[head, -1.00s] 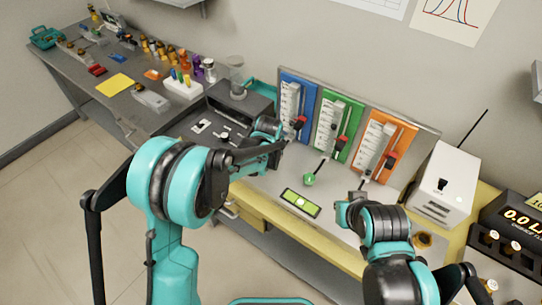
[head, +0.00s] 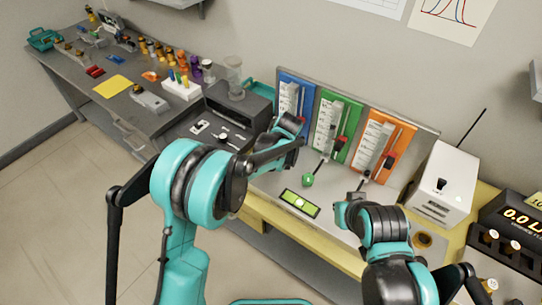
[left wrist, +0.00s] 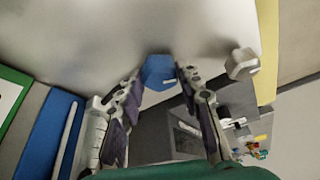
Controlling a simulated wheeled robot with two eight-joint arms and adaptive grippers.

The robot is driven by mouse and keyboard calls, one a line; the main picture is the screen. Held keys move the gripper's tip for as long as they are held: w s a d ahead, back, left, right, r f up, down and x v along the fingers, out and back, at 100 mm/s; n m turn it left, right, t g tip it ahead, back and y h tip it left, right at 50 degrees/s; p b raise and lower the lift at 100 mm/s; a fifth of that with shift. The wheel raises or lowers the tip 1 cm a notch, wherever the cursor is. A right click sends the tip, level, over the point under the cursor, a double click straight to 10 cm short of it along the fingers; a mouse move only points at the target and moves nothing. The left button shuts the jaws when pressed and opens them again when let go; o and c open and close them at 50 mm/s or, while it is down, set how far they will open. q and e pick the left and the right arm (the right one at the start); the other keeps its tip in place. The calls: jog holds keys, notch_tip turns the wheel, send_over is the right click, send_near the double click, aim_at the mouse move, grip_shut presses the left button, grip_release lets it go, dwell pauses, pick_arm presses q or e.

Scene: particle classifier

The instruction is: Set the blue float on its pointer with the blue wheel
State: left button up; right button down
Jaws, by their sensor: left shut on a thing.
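In the left wrist view the blue wheel (left wrist: 159,70) sits between the fingertips of my left gripper (left wrist: 157,78), which is shut on it. In the head view the blue panel (head: 291,88) stands at the left of the upright board, with a white scale (head: 289,99) on it. My left gripper's fingers are also hidden there. My right arm (head: 385,225) is bent low at the right, and I cannot make out its fingers.
A green panel (head: 347,113) and an orange panel (head: 396,128) stand right of the blue one. A green wheel (head: 308,180) and a bubble level (head: 299,203) are in front. A white box (head: 441,183) stands at the right. A grey knob (left wrist: 241,64) is near my left gripper.

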dwell(0.3)
pick_arm(q)
jog(key=o, duration=1.1)
jog(key=shift+o, duration=0.2)
jog(key=shift+r, duration=0.1)
jog(key=v, duration=1.2)
